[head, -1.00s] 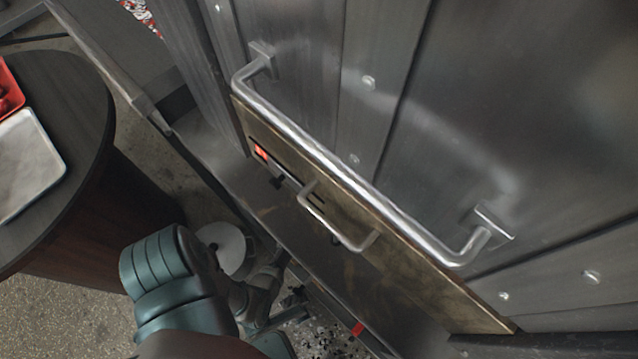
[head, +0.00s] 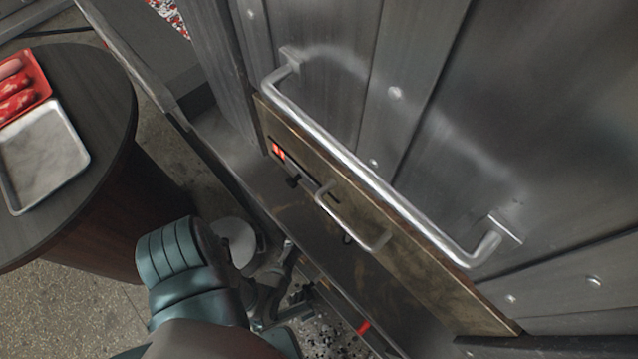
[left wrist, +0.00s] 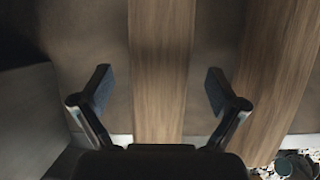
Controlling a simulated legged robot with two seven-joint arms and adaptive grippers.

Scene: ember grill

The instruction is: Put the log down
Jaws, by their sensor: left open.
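In the left wrist view, my left gripper (left wrist: 158,90) is open, with one finger on each side of a long wood-grained log (left wrist: 160,55). The log lies lengthwise on a dark brown surface (left wrist: 80,50), with visible gaps between it and both fingers. A second wood-grained piece (left wrist: 275,70) lies slanted to the right of it. In the head view, my left arm (head: 190,270) reaches down beside the grill, and its fingers and the log are hidden there. My right gripper is not in view.
The metal grill body (head: 420,110) with its long handle (head: 370,175) and a smaller handle (head: 350,220) fills the right of the head view. A round dark table (head: 105,130) at the left holds a grey tray (head: 83,155) and a red tray (head: 42,82) with meat.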

